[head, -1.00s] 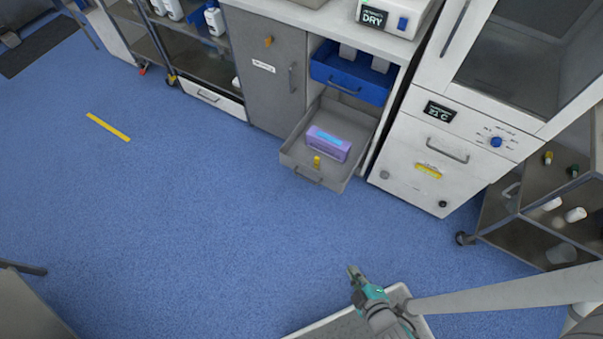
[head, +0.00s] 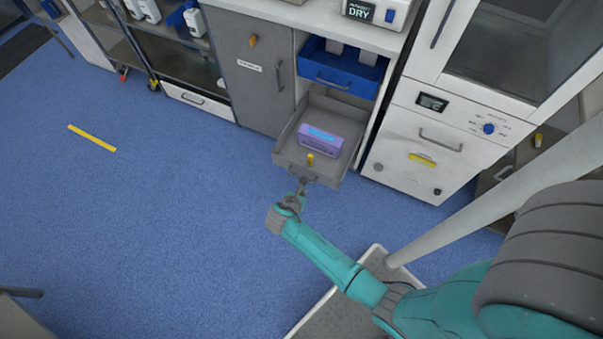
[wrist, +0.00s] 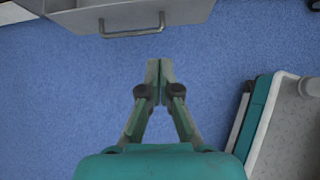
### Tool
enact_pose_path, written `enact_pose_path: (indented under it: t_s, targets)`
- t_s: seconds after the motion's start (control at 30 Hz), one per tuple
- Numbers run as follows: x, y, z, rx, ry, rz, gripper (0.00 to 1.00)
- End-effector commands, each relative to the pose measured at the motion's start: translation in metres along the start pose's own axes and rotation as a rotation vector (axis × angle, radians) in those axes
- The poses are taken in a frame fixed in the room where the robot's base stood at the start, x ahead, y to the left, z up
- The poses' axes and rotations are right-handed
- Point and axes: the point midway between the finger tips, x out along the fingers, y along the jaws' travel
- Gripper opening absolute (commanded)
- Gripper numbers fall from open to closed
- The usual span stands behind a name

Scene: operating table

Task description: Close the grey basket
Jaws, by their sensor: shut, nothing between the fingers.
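The grey basket (head: 343,166) is pulled out of the lower opening of the cabinet, under the blue basket. It holds a purple box (head: 320,141) and a small yellow-capped item (head: 310,160). In the wrist view its front wall (wrist: 178,15) and metal handle (wrist: 132,30) show at the top. My gripper (head: 302,184) is at the front of the grey basket, near its handle, in the head view. In the wrist view my gripper (wrist: 160,62) is shut and empty, with its fingertips pointing at the basket front and floor between them. Whether it touches the handle in the head view is unclear.
The blue basket (head: 342,73) sits in the opening above. A grey cabinet door (head: 252,75) is on the left and a white oven-like unit (head: 425,140) on the right. Blue floor (head: 150,220) is clear to the left.

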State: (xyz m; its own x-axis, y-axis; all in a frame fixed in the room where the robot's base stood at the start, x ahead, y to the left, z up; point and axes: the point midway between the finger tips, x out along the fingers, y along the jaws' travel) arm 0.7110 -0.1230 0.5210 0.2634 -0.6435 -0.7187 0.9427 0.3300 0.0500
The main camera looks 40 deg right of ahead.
Motion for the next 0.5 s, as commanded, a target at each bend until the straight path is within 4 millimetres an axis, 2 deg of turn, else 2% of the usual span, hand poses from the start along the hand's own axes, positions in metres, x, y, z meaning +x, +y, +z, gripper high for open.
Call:
enact_pose_path:
  t_s: [0.27,0.5]
  targets:
    - [0.012,0.007,0.007,-0.047,-0.019,-0.032,0.0]
    - [0.052,0.006,0.008,-0.043,-0.018,-0.032,0.0]
